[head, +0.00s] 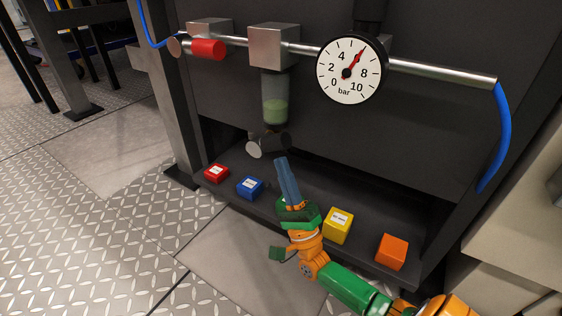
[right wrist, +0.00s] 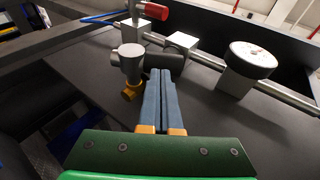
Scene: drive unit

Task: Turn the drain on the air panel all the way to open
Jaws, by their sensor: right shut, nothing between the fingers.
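The drain (head: 268,145) sits under the filter bowl (head: 275,98), which holds some greenish liquid, on the air panel (head: 400,130). It has a grey metal body and a dark handle pointing right. In the right wrist view the drain body (right wrist: 131,62) shows a yellow outlet, and the dark handle (right wrist: 165,61) lies sideways just beyond my fingertips. My right gripper (head: 281,160) is shut and empty, its blue fingers together just below the handle; I cannot tell whether they touch it. My left gripper is not in view.
A pressure gauge (head: 350,71) and a red-handled valve (head: 207,48) sit on the pipe above. A shelf below carries red (head: 216,173), blue (head: 249,187), yellow (head: 338,225) and orange (head: 391,251) blocks. Blue hoses hang at both pipe ends.

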